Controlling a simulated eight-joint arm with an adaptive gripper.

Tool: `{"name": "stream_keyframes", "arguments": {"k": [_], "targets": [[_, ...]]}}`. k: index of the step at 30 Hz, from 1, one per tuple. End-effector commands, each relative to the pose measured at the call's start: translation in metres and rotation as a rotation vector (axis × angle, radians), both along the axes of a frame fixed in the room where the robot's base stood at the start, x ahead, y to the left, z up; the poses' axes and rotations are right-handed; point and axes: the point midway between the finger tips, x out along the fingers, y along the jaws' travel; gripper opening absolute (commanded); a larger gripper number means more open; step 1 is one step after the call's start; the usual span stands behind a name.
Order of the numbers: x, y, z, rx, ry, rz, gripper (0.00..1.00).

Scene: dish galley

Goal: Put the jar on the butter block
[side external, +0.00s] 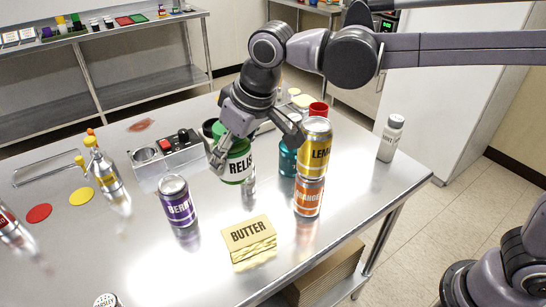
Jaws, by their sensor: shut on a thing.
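The jar (237,164) is green with a white label reading "RELIS". My gripper (232,150) is shut on it, with a finger on each side. The jar appears held above the steel table, with a reflection below it. The butter block (249,239) is pale yellow, marked "BUTTER", and lies on the table in front of the jar and a little to its right. Its top is bare. The jar and the block are apart.
A purple berry can (177,201) stands left of the block. A yellow lemon can (314,149) is stacked on an orange can (308,196) to the right. A teal can (288,159) stands behind them. A white shaker (390,138) is near the right edge. A button box (170,152) sits behind.

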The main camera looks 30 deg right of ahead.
Motion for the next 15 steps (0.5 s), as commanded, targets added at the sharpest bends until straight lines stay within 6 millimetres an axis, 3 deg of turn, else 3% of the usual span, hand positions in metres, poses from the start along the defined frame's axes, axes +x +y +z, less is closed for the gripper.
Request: {"name": "stream_keyframes", "arguments": {"k": [1,6,11,15], "targets": [[-0.016,0.004,0.001,0.001,-0.001,0.034,0.14],[-0.049,0.011,0.001,0.001,-0.002,0.108,0.14],[-0.061,0.013,-0.004,0.002,-0.002,0.138,0.14],[-0.062,0.013,-0.021,0.001,-0.003,0.141,0.14]]}}
